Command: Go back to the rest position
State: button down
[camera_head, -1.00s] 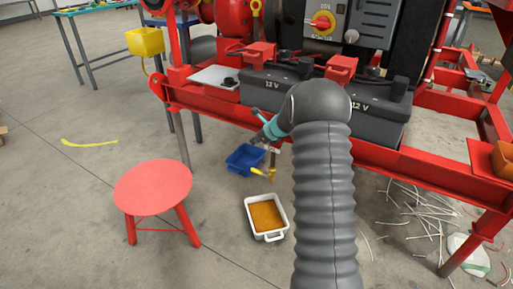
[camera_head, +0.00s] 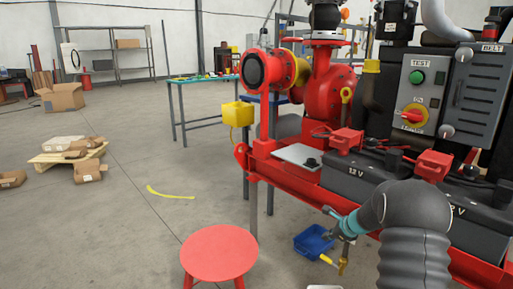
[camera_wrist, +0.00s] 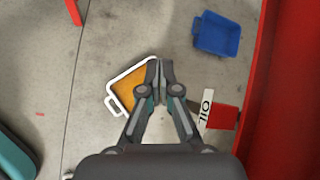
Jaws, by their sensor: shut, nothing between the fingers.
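My gripper (camera_wrist: 166,68) points downward in the wrist view, with its two fingers brought together and nothing between them. In the head view my gripper (camera_head: 331,214) is small and partly blurred beside the skid's red lower rail. Below it in the wrist view is a white tray (camera_wrist: 117,82) holding orange-brown liquid. The fingers overlap the tray's right side in the picture, and its height below them is hard to judge. Only the tray's rim (camera_head: 324,287) shows at the bottom of the head view.
The red pump skid (camera_head: 281,180) stands close on the right. A blue bin (camera_head: 312,240) lies on the floor near a yellow-handled valve (camera_head: 343,265). A red stool (camera_head: 219,253) stands in front; the floor left is mostly clear.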

jog(key=s+a+r+n+h, duration=0.1)
jog(key=s+a+r+n, duration=0.3)
jog(key=s, duration=1.1)
jog(key=s+a+r+n+h, duration=0.1)
jog(key=s+a+r+n, duration=0.3)
jog(key=s+r+n, duration=0.6)
jog(key=s+a+r+n+g+h, duration=0.1)
jog(key=s+a+r+n, duration=0.3)
jog(key=s, duration=1.7)
notch_tip(320, 180, up, 4)
jog(key=n+h, duration=0.1)
jog(key=n, duration=0.5)
jog(key=shift+f, duration=0.2)
jog(key=shift+d, duration=0.1)
